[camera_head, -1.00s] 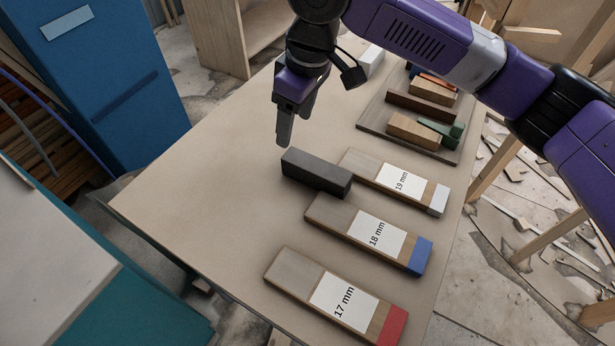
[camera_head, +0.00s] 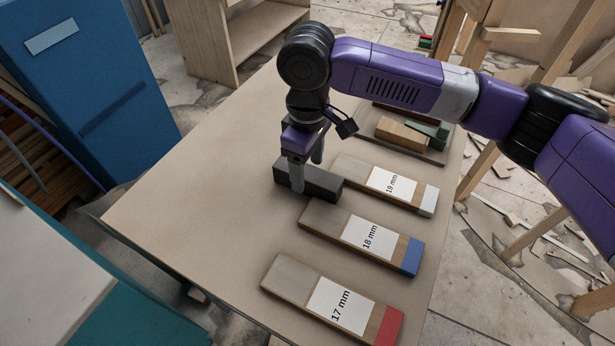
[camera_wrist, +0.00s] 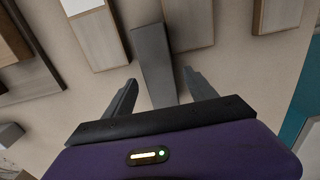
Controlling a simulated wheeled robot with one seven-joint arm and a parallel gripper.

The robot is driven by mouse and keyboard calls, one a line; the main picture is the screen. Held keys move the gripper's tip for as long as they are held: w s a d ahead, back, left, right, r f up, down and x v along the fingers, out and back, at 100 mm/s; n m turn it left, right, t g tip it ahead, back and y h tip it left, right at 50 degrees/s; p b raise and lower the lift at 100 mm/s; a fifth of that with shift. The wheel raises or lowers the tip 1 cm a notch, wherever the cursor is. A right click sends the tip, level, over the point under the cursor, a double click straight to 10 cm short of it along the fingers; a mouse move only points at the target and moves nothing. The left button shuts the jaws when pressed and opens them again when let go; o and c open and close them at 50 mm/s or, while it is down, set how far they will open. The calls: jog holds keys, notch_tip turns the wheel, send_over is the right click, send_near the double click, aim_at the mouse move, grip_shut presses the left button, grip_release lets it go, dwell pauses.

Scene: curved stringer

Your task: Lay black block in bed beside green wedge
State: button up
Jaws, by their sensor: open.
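The black block (camera_head: 322,182) lies on the table at the inner end of the 19 mm strip. My gripper (camera_head: 307,176) is open above it, one finger on the near side and one on the far side. In the wrist view the black block (camera_wrist: 152,55) extends between the two spread fingers (camera_wrist: 160,88), with visible gaps beside it. The green wedge (camera_head: 440,134) lies in the bed (camera_head: 432,157) at the back right, beside a tan wooden block (camera_head: 398,134).
Three labelled strips lie to the right and front: 19 mm with a white end (camera_head: 386,184), 18 mm with a blue end (camera_head: 362,237), and 17 mm with a red end (camera_head: 331,300). The left of the table (camera_head: 190,200) is clear. A blue cabinet (camera_head: 90,80) stands beyond.

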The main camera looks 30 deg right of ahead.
jog(key=shift+f, duration=0.1)
jog(key=shift+c, duration=0.4)
grip_shut()
